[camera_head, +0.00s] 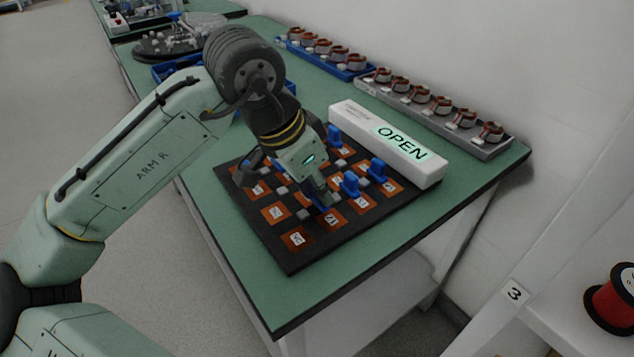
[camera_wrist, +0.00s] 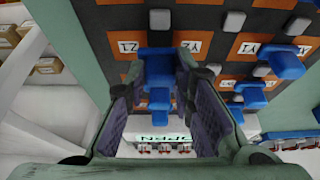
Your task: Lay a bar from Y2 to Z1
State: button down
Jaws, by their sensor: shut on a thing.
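My gripper (camera_head: 318,202) is low over the dark board (camera_head: 288,255) and shut on a blue bar (camera_wrist: 158,86), which shows between the fingers in the wrist view. In that view the bar's far end lies between an orange pad that seems to read Z1 (camera_wrist: 126,47) and one that seems to read Y2 (camera_wrist: 190,45). Both labels appear turned around. I cannot tell whether the bar touches the pads. In the head view the fingers hide most of the held bar.
Other blue bars stand on the board (camera_head: 351,184), (camera_head: 378,168), (camera_head: 335,134), close to the right of my gripper. A white box with a lit OPEN sign (camera_head: 428,165) lies along the board's back edge. A grey tray (camera_head: 493,152) and a blue tray (camera_head: 346,73) hold copper-wound parts. The table's front corner is clear.

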jog(key=shift+f, duration=0.4)
jog(key=c, duration=1.3)
grip_release()
jog(key=shift+r, duration=0.1)
jog(key=v, duration=1.2)
